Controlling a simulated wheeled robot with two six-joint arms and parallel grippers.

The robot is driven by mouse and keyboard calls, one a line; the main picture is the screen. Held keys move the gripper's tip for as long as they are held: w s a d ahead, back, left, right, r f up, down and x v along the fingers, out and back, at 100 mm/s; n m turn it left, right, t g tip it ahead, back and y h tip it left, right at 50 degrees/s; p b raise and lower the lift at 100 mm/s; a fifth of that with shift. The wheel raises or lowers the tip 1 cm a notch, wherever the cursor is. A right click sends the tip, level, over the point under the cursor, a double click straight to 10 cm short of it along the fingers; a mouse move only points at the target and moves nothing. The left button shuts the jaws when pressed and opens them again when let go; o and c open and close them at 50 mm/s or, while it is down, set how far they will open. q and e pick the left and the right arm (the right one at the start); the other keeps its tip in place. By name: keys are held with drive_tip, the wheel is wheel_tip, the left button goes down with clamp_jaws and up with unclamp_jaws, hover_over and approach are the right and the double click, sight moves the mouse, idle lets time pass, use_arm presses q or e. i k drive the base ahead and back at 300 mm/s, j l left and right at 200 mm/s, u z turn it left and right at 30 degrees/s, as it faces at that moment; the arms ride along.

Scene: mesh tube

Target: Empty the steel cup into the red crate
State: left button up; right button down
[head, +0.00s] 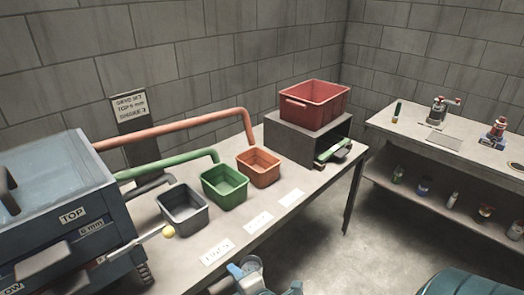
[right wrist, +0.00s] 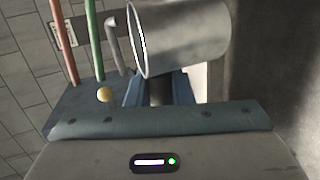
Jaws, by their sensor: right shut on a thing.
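The red crate (head: 318,108) stands on top of a grey open-fronted box at the back right of the bench. My right gripper (head: 264,282) is at the bottom edge of the head view, in front of the bench and well short of the crate. In the right wrist view the steel cup (right wrist: 188,38) lies across the blue fingers (right wrist: 160,92), which are shut on it. The cup looks on its side there, with its rim to the left. I cannot see its contents. My left gripper is not in view.
Grey (head: 183,209), green (head: 224,190) and orange (head: 259,170) bins stand on the bench (head: 282,212) under pipes from a blue machine (head: 60,200). A green object (head: 333,151) juts out beneath the crate. A side shelf unit (head: 400,135) holds several small items.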

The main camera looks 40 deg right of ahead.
sight(312, 104)
drive_tip(key=i+l, duration=0.1)
drive_tip(key=l, duration=0.7)
drive_tip(key=i+l, duration=0.1)
drive_tip(key=l, duration=0.7)
drive_tip(key=i+l+u, duration=0.1)
drive_tip(key=l, duration=0.7)
